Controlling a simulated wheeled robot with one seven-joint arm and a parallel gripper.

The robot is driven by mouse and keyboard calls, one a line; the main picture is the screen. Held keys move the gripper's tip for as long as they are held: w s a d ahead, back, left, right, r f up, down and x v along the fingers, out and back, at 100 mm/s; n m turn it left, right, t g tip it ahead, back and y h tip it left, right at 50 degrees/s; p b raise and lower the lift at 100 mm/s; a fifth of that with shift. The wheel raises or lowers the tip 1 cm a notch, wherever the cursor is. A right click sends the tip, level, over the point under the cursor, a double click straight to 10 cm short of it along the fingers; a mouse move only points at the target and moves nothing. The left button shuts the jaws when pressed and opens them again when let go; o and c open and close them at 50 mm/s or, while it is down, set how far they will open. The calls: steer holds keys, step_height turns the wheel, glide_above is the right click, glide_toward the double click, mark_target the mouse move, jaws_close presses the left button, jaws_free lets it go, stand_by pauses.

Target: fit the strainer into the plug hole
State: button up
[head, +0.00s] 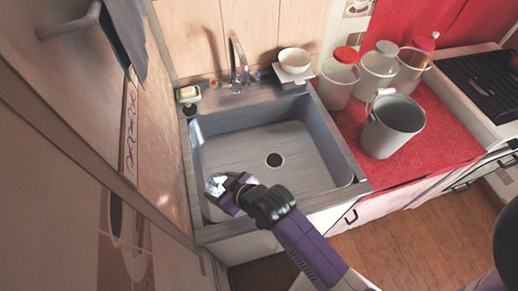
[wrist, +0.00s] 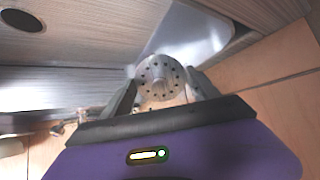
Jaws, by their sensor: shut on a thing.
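The strainer (wrist: 160,77) is a round metal disc with a ring of small holes, seen between the fingertips in the wrist view. My gripper (wrist: 160,88) is shut on it. In the head view the strainer (head: 215,183) is a bright shape at the tip of my gripper (head: 222,187), over the sink's front left part. The plug hole (head: 274,160) is a dark round opening in the middle of the sink floor, right of and beyond my gripper. It also shows at the top left of the wrist view (wrist: 22,20). The strainer is apart from it.
The grey sink (head: 355,165) has raised walls, with a tap (head: 238,62) at its back. A bucket (head: 392,127) and several jars stand on the red counter (head: 440,150) to the right. The sink floor is clear.

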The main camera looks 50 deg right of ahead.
steer(key=shift+d, duration=0.1)
stand_by(0.4)
steer(key=w+d+r+m+g+h+p, duration=0.15)
steer(key=d+m+g, duration=0.4)
steer(key=d, duration=1.55)
steer(key=s+d+r+m+g+y+p, duration=0.1)
steer(key=s+d+r+m+g+y, duration=0.1)
steer(key=d+r+g, duration=0.3)
glide_above(275, 163)
steer(key=shift+f, duration=7.25)
steer(key=f+b, duration=0.3)
steer(key=shift+w+f+t+h+b, duration=0.2)
steer(key=shift+f+t+h+b, duration=0.05)
steer(key=shift+t+b, duration=0.1)
steer(key=shift+f+b, duration=1)
steer(key=shift+f, duration=0.65)
steer(key=shift+s+f, duration=0.1)
steer(key=shift+f, duration=0.8)
